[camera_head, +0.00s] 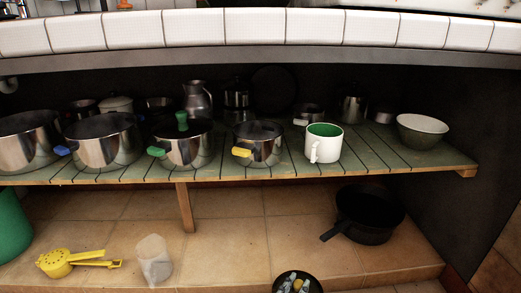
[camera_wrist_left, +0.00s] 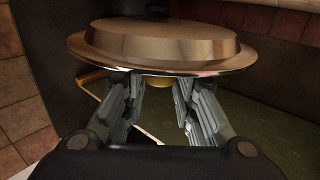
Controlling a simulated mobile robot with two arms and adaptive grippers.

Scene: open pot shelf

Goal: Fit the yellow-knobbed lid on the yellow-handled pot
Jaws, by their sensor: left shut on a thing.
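The yellow-handled pot (camera_head: 262,152) stands on the slatted shelf, its yellow handle (camera_head: 241,152) facing front left. No lid shows on its dark opening. My left gripper (camera_head: 298,287) is low at the bottom edge of the head view, in front of and below the pot. It is shut on the yellow knob (camera_wrist_left: 158,83) of a round metal lid (camera_wrist_left: 165,45). In the left wrist view the lid lies across the fingertips, its shiny rim nearest the fingers; they hide most of the knob. In the head view the lid (camera_head: 282,287) is partly cut off. My right gripper is not in view.
A green-knobbed pot (camera_head: 190,150) and a blue-handled pot (camera_head: 105,150) stand left; a white mug (camera_head: 325,148) stands right. The tiled counter (camera_head: 270,28) overhangs the shelf (camera_head: 390,163). Below are a black pan (camera_head: 368,215), yellow tool (camera_head: 60,263) and clear cup (camera_head: 154,260).

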